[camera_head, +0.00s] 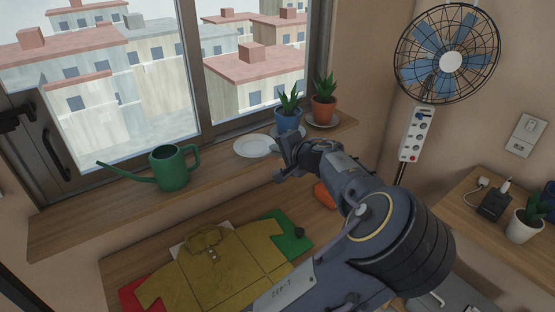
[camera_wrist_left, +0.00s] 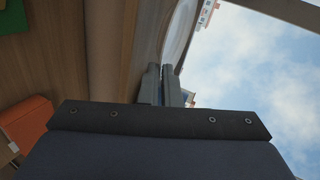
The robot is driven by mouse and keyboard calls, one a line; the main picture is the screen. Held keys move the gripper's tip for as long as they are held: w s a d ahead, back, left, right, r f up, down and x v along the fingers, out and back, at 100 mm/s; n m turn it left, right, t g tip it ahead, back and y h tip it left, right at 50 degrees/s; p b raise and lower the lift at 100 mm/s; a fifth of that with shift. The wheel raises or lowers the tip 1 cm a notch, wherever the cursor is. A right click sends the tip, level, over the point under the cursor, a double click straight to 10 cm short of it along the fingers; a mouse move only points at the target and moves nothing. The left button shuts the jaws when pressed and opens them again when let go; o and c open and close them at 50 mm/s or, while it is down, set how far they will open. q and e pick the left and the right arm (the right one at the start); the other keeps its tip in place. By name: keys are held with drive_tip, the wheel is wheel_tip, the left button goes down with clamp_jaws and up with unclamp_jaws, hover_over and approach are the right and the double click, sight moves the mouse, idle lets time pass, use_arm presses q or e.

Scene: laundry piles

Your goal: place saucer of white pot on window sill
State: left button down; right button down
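The white saucer (camera_head: 254,146) is at the window sill (camera_head: 110,212), between the green watering can and the blue pot. In the left wrist view the saucer (camera_wrist_left: 181,32) shows as a pale curved rim at my fingertips. My left gripper (camera_head: 283,152) is at the saucer's right edge, and its fingers (camera_wrist_left: 166,84) are close together with the rim between them. I cannot tell whether the saucer rests fully on the sill. The white pot (camera_head: 522,227) with a green plant stands on the side table at right. My right gripper is not in view.
A green watering can (camera_head: 174,168) stands left of the saucer. A blue pot (camera_head: 288,121) and a terracotta pot (camera_head: 323,109) stand close to my left gripper on the right. A folded yellow shirt (camera_head: 215,268) lies below the sill. The sill's left end is clear.

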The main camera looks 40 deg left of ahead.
use_arm(q)
drive_tip(key=f, duration=0.4)
drive_tip(key=shift+w+a, duration=0.2)
drive_tip(key=shift+w, duration=0.05)
drive_tip(key=c, duration=1.6)
unclamp_jaws()
drive_tip(key=shift+c, duration=0.2)
drive_tip(key=shift+r, duration=0.1)
